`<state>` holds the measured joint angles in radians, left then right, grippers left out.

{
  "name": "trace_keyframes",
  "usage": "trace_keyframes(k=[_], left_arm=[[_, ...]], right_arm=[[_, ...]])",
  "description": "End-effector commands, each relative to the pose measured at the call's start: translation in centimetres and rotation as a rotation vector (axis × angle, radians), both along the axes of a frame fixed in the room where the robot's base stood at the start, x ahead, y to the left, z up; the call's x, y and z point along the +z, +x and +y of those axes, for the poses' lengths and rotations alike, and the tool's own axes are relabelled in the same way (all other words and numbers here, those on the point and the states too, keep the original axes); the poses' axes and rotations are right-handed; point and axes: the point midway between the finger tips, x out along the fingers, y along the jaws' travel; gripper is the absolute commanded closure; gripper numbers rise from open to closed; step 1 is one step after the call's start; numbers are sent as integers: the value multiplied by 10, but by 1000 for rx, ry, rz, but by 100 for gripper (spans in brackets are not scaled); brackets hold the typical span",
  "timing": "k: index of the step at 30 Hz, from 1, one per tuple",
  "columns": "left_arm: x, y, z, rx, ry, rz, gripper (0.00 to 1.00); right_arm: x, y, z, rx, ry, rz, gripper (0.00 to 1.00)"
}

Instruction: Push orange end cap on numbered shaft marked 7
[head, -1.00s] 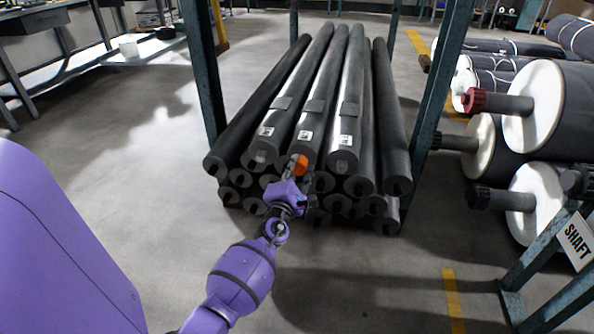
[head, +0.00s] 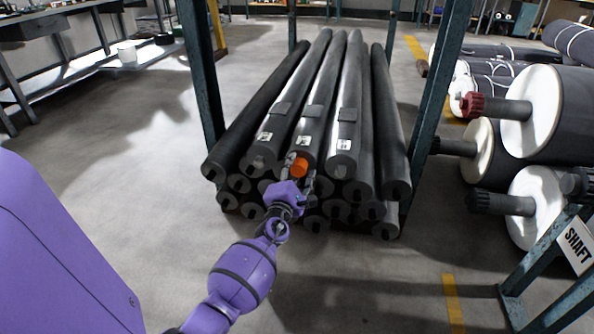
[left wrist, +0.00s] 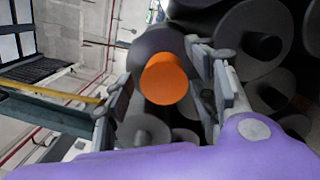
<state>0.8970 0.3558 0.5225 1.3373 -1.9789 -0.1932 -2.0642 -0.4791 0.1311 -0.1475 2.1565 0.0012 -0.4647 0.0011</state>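The orange end cap (head: 299,167) sits at the near end of the middle top shaft (head: 315,118) in the stack. In the left wrist view the orange cap (left wrist: 165,79) covers the middle of a dark round shaft end. The shaft bears a white label (head: 304,140), too small to read. My left gripper (head: 301,180) is in front of the cap, its fingers spread on either side. In the left wrist view I see gaps between the cap and both fingers, so it is open and holds nothing. My right gripper is not in view.
Dark rolls are stacked between teal posts (head: 203,75) and (head: 437,85). Neighbouring labelled shafts (head: 270,125) and (head: 345,125) lie close on both sides. The floor (head: 370,290) in front is clear.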

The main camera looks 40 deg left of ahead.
Motion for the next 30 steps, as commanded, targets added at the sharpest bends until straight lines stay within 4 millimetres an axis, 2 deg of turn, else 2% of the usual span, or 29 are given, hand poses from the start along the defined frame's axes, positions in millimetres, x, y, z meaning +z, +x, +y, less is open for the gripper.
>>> trace_keyframes(k=[7, 11, 24, 30], left_arm=[[-1, -1, -1, 0, 0, 1, 47], [-3, -10, -6, 0, -2, 2, 47], [-9, -87, -45, 0, 0, 2, 47], [-10, -104, -54, 0, 0, 1, 47]], right_arm=[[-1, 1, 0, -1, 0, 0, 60], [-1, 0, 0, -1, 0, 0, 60], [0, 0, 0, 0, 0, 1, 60], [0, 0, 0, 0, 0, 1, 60]])
